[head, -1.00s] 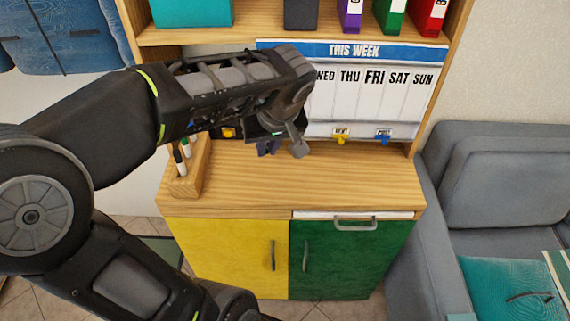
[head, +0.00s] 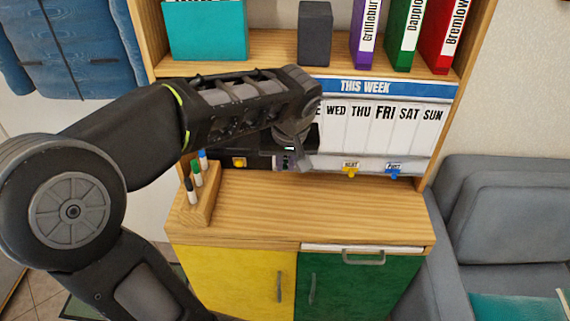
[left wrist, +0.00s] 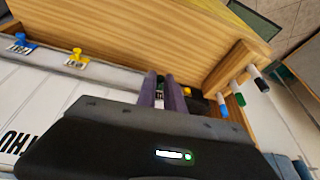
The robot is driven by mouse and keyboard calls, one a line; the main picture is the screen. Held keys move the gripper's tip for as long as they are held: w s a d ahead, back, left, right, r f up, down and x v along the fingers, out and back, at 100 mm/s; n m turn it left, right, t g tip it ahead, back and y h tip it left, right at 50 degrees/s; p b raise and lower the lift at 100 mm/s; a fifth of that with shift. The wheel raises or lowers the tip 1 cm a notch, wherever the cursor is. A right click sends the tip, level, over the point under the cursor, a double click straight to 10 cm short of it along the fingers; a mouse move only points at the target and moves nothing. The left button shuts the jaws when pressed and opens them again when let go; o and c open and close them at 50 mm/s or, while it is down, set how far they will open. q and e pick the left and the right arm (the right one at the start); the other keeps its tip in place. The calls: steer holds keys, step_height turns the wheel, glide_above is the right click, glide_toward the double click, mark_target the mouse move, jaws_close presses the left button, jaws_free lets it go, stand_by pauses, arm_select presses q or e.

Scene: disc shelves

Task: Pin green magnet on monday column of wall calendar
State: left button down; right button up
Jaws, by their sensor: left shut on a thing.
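The wall calendar (head: 400,135) hangs at the back of the shelf unit under a blue "THIS WEEK" header. Its columns from WED to SUN show; my left arm hides the Monday column. It also shows in the left wrist view (left wrist: 55,95). My left gripper (head: 287,161) is in front of the grey strip under the calendar, left of the yellow magnet. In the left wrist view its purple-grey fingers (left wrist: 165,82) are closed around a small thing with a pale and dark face. I take this for the green magnet, but no green shows. My right gripper is out of view.
A yellow magnet (head: 350,172), a blue magnet (head: 393,173) and an orange-yellow piece (head: 239,162) sit along the strip. A wooden marker holder (head: 204,208) stands on the left of the wooden counter (head: 320,208).

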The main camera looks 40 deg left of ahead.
arm_select(q)
steer(key=w+a, duration=0.1)
steer(key=w+a+p, duration=0.1)
steer(key=w, duration=0.1)
steer(key=shift+w+a, duration=0.15)
steer(key=shift+a, duration=0.1)
stand_by(0.9)
steer(key=shift+w+a, duration=0.2)
steer(key=shift+w, duration=0.05)
stand_by(0.5)
steer(key=c, duration=1.4)
jaws_free()
steer(key=shift+o, duration=0.2)
